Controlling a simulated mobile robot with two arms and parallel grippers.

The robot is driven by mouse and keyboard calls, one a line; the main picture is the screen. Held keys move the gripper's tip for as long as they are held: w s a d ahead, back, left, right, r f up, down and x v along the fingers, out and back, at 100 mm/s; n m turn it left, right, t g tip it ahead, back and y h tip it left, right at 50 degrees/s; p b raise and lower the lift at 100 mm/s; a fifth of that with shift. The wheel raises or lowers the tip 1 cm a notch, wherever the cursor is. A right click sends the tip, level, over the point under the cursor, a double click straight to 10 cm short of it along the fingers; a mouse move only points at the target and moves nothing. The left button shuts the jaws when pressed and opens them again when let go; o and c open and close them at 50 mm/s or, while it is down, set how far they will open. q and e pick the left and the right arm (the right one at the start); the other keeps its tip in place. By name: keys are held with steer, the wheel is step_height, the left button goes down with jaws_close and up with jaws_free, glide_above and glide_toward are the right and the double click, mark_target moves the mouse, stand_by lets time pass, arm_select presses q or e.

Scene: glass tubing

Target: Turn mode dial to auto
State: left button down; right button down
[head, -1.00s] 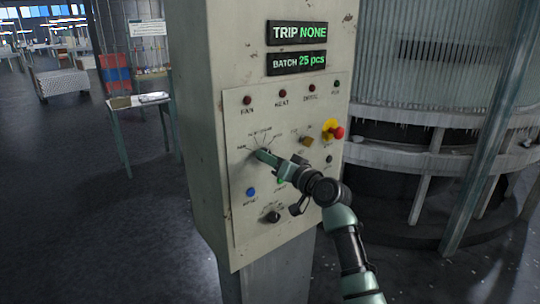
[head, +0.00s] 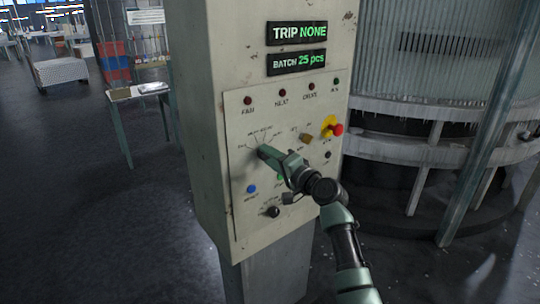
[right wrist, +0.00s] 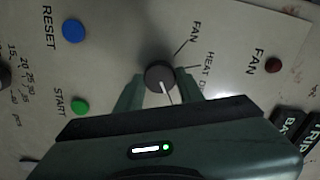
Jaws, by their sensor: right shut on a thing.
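The mode dial (right wrist: 160,75) is a dark round knob on the pale control panel (head: 235,222). It sits between the fingertips of my right gripper (head: 263,151), and the gripper is shut on it. In the right wrist view its white pointer line runs down and slightly right, towards the gripper body. Labels FAN and HEAT, the latter partly cut off, stand beside the dial there. The other position labels, auto among them, are hidden or too small to read. In the head view my gripper covers the dial. My left gripper is not in view.
A blue RESET button (right wrist: 74,31) and a green START button (right wrist: 80,106) lie near the dial. A black lower knob (head: 273,212), a brass-coloured switch (head: 306,137) and a red emergency button (head: 337,129) share the panel. Displays read TRIP NONE and BATCH 25 pcs.

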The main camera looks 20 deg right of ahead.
stand_by(0.5)
steer(key=c, duration=0.9)
jaws_free()
steer(key=b+v, duration=0.2)
steer(key=v, duration=0.6)
